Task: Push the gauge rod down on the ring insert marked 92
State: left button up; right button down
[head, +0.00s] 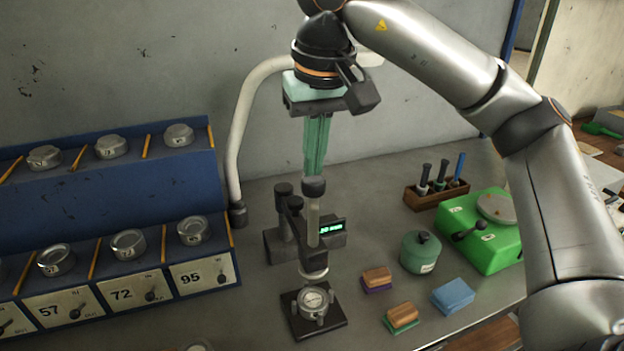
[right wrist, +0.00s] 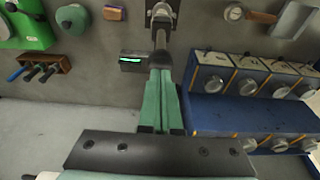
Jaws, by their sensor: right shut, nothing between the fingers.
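The gauge rod (head: 313,222) stands upright in a dark gauge stand (head: 290,243), with a dark rounded cap on top. Below it a round metal ring insert (head: 314,301) sits on a black square base (head: 333,325); its marking is too small to read. My right gripper (head: 315,172) points straight down, its green fingers shut and empty, with the tips right above or at the rod's cap; I cannot tell whether they touch. In the right wrist view the shut fingers (right wrist: 158,75) end at the rod's top (right wrist: 160,58). My left gripper is out of view.
A blue rack (head: 110,218) with metal inserts, labels 57, 72 and 95, stands left. A lit display (head: 331,228) is on the stand. At right are a green pot (head: 420,252), sponges or brushes (head: 453,296), a green device (head: 480,228) and a wooden holder (head: 437,194). A pale curved pipe (head: 241,130) rises behind.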

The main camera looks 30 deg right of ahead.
aim_at(315, 182)
jog(key=shift+f+b, duration=2.6)
jog(key=shift+f, duration=1.1)
jog(key=shift+f+b, duration=0.6)
jog(key=shift+f, duration=0.25)
jog(key=shift+f+b, duration=0.3)
jog(key=shift+f, duration=0.1)
jog(key=shift+r, duration=0.15)
notch_tip(315, 182, up, 3)
jog(key=p, duration=0.2)
jog(key=shift+f+p, duration=0.2)
jog(key=shift+p, duration=0.1)
jog(key=shift+r+p, duration=0.35)
notch_tip(315, 182, up, 4)
jog(key=p, duration=0.4)
jog(key=shift+f, duration=0.15)
